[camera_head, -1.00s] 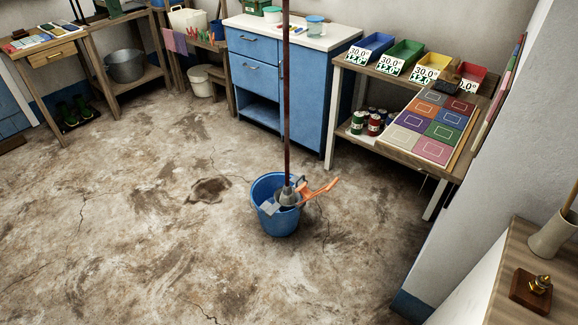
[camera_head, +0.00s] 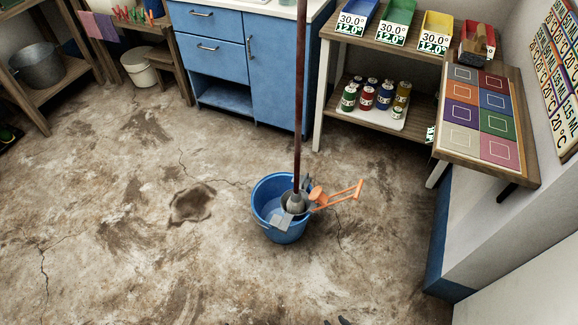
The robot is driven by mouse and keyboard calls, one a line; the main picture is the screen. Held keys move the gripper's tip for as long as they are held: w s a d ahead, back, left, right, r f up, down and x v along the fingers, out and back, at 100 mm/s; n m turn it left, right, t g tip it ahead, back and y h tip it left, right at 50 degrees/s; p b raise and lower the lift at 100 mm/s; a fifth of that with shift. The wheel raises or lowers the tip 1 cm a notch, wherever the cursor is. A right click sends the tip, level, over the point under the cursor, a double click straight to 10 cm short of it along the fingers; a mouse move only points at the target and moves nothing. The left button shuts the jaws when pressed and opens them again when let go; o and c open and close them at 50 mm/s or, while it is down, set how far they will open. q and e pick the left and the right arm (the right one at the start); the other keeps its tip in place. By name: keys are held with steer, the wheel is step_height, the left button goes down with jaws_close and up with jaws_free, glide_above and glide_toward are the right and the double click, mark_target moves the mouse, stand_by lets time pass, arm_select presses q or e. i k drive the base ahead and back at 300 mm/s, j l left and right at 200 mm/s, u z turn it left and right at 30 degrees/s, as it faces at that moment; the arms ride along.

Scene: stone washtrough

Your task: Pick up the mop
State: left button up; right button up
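The mop (camera_head: 299,100) stands almost upright in the blue bucket (camera_head: 268,222) on the floor. Its long dark red-brown handle runs up past the top edge of the view. A grey cone-shaped wringer (camera_head: 296,203) surrounds its lower end, and the mop's head is hidden there. An orange lever (camera_head: 340,194) sticks out to the right of the bucket. A small dark tip at the bottom edge appears to be my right gripper (camera_head: 338,321), apart from the bucket and too cut off to show its opening. My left gripper is not in view.
A blue cabinet (camera_head: 270,70) stands behind the bucket. A wooden shelf table with jars on a white tray (camera_head: 372,119) and colored bins (camera_head: 397,20) is at the right back. A colored tile board (camera_head: 480,115) juts out at right. The floor around the bucket is clear.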

mark_target(295, 205)
steer(key=i+j+z, duration=0.2)
steer(key=i+j, duration=0.15)
steer(key=j, duration=0.3)
steer(key=i+j, duration=0.15)
steer(key=j, duration=0.15)
steer(key=i+j+z, duration=0.15)
steer(key=j, duration=0.2)
